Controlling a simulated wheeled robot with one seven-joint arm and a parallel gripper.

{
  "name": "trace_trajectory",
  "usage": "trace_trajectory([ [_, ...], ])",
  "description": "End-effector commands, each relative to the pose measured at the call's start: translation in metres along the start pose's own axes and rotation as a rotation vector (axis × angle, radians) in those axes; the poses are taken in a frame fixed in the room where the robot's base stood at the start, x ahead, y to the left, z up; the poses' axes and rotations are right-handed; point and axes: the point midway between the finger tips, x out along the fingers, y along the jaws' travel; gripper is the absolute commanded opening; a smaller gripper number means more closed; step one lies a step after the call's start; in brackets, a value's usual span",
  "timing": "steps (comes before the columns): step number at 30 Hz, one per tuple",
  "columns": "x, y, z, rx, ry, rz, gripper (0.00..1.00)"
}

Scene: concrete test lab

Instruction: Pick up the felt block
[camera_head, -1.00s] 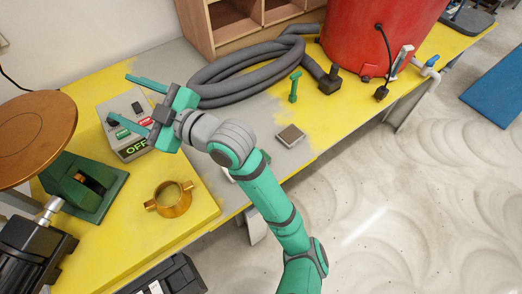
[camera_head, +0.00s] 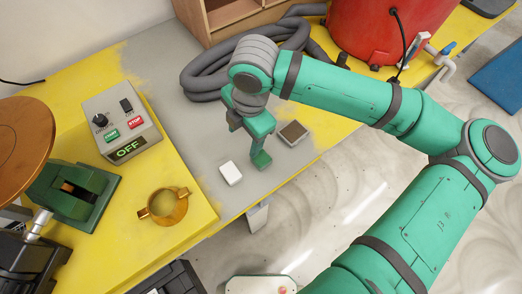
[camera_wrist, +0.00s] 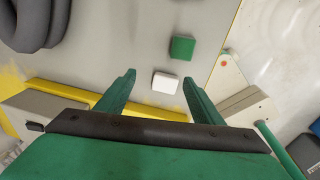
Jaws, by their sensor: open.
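Small blocks lie on the grey part of the table; which one is felt I cannot tell for sure. A green block (camera_wrist: 182,48) shows in the wrist view beyond the fingertips. In the head view the green block (camera_head: 261,161) appears just below a finger, partly hidden. A white block (camera_head: 230,173) lies left of it; in the wrist view the white block (camera_wrist: 165,83) appears between the fingertips. A dark brown-topped square block (camera_head: 293,133) lies to the right. My gripper (camera_head: 250,138) is open above the table, pointing down; in the wrist view its fingers (camera_wrist: 159,80) are apart and empty.
A grey coiled hose (camera_head: 205,78) lies behind my gripper. A control box (camera_head: 120,121) showing OFF and a brass ring-like part (camera_head: 165,206) stand on the yellow platform at left. A red drum (camera_head: 375,35) stands at the back right. The table's front edge is close to the blocks.

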Motion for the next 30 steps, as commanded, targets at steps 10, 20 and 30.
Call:
trace_trajectory([
  [10,0.009,-0.037,0.027,0.005,-0.067,-0.124,0.61],
  [20,0.048,-0.041,0.03,0.004,-0.067,-0.12,0.61],
  [30,0.084,-0.046,0.032,0.002,-0.066,-0.121,0.61],
])
